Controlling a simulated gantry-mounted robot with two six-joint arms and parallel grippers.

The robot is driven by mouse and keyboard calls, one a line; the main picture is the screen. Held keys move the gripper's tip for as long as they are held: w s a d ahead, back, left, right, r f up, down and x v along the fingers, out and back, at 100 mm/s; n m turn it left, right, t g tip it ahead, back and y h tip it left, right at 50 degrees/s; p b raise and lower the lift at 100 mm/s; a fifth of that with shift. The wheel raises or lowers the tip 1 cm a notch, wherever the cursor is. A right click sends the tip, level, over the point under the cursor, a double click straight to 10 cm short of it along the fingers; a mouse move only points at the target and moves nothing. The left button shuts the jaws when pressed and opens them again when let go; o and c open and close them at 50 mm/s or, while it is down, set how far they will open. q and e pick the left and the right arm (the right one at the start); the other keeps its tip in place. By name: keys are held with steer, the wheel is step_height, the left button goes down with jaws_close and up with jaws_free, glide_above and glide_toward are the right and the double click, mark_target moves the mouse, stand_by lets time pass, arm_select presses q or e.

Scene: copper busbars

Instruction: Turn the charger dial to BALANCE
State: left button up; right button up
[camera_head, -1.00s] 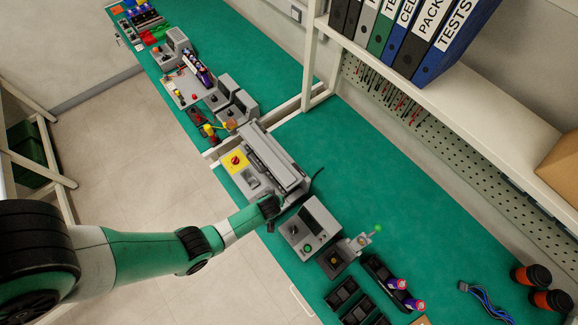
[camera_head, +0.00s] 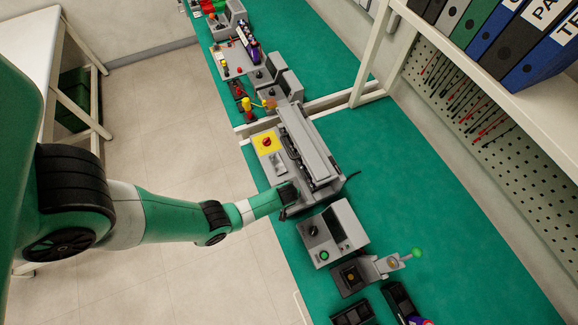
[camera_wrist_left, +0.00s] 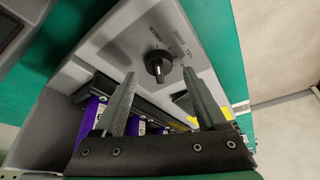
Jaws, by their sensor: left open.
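The charger is a grey box (camera_head: 312,150) in the head view, near the bench's front edge. In the left wrist view its sloping grey panel (camera_wrist_left: 115,45) carries a black dial (camera_wrist_left: 158,62) with small printed labels around it, too small to read surely. Which label the dial points at I cannot tell. My left gripper (camera_wrist_left: 161,74) is open, its two fingers extending toward the panel on either side of the dial, apparently not gripping it. In the head view my left gripper (camera_head: 288,194) is at the charger's near end and hides the dial. My right gripper is not in view.
Purple cells (camera_wrist_left: 92,112) sit in the charger below the panel. A red knob on a yellow plate (camera_head: 267,142) is on its far end. A grey instrument (camera_head: 334,233) and a green-knobbed lever device (camera_head: 375,268) stand nearer. Clear green bench (camera_head: 430,190) lies to the right.

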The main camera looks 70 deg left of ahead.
arm_select(q)
steer(key=shift+a+f, duration=0.15)
steer(key=shift+f, duration=0.2)
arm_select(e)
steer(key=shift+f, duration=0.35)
arm_select(q)
steer(key=shift+r, duration=0.1)
jaws_close()
